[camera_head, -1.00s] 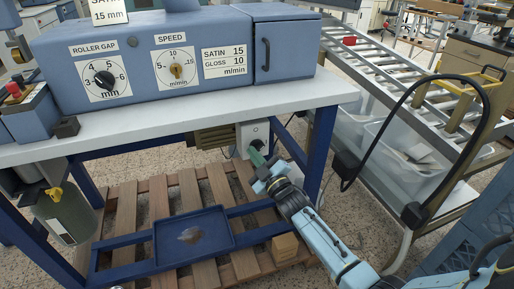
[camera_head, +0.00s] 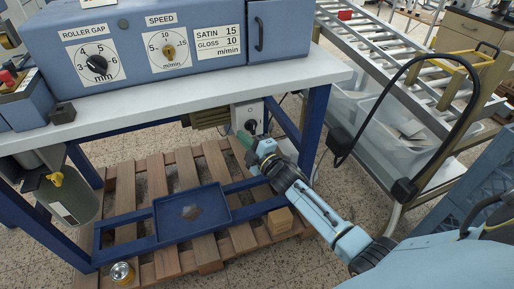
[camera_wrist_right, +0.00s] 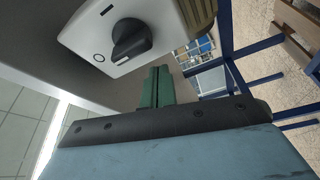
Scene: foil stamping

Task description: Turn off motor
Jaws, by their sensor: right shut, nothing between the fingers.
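The motor's switch box (camera_head: 246,108) is a pale box under the table's front edge, near the right leg. Its black rotary knob (camera_head: 251,126) is partly behind my gripper in the head view. In the right wrist view the knob (camera_wrist_right: 130,40) stands out from the white face, with a circle mark and a short bar mark beside it. My right gripper (camera_head: 243,138) is shut and empty, its green fingers together just below the knob. In the wrist view its fingertips (camera_wrist_right: 160,72) appear apart from the knob. My left gripper is out of view.
The blue control panel (camera_head: 120,85) sits on the white tabletop (camera_head: 200,104) above. A blue table leg (camera_head: 315,125) stands right of the switch. A blue tray (camera_head: 165,236) lies below over the wooden pallet. A roller conveyor (camera_head: 385,75) is at the right.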

